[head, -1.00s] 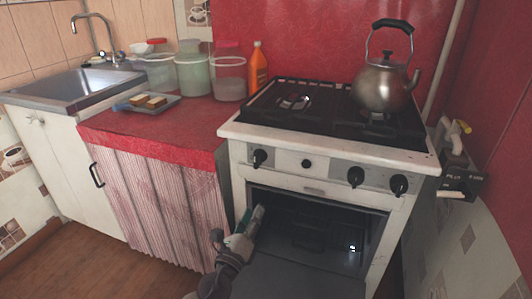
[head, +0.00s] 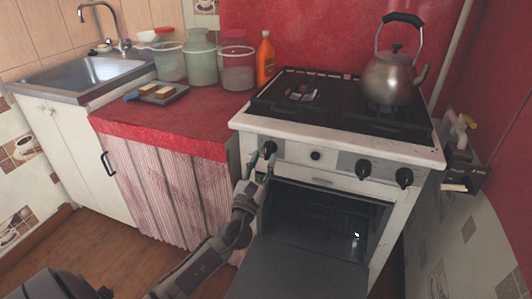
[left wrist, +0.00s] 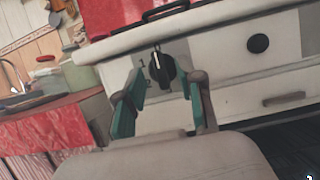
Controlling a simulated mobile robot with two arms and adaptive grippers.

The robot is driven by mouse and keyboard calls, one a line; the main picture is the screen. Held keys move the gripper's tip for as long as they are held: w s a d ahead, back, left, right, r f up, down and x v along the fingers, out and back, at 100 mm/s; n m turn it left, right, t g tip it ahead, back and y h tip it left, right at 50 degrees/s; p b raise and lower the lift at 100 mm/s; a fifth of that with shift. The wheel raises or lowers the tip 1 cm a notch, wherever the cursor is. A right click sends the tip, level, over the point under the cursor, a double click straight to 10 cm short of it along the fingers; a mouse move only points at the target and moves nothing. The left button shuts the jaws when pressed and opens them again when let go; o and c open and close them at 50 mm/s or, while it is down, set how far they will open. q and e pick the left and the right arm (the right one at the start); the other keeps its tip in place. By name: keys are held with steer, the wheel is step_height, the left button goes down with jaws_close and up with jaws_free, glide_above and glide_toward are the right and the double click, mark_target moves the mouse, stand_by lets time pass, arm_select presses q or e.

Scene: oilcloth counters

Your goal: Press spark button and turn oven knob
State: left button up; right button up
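The white stove (head: 330,142) has a front panel with a black knob (head: 269,147) at the left, a small round black button (head: 315,155) beside it, and two more black knobs, the middle one (head: 363,169) and the right one (head: 404,177). My left gripper (head: 259,163) is just in front of the left knob. In the left wrist view, my left gripper (left wrist: 164,104) has its teal fingers apart, with the left knob (left wrist: 160,68) ahead between them and the button (left wrist: 258,43) to the right. Nothing is held. My right gripper is not in view.
The oven door (head: 310,265) hangs open below the panel. A metal kettle (head: 390,78) stands on the stove top. A valve box (head: 462,175) is on the right wall.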

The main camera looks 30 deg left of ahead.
arm_select(q)
steer(key=shift+x, duration=1.35)
steer(key=shift+f, duration=0.1)
jaws_close()
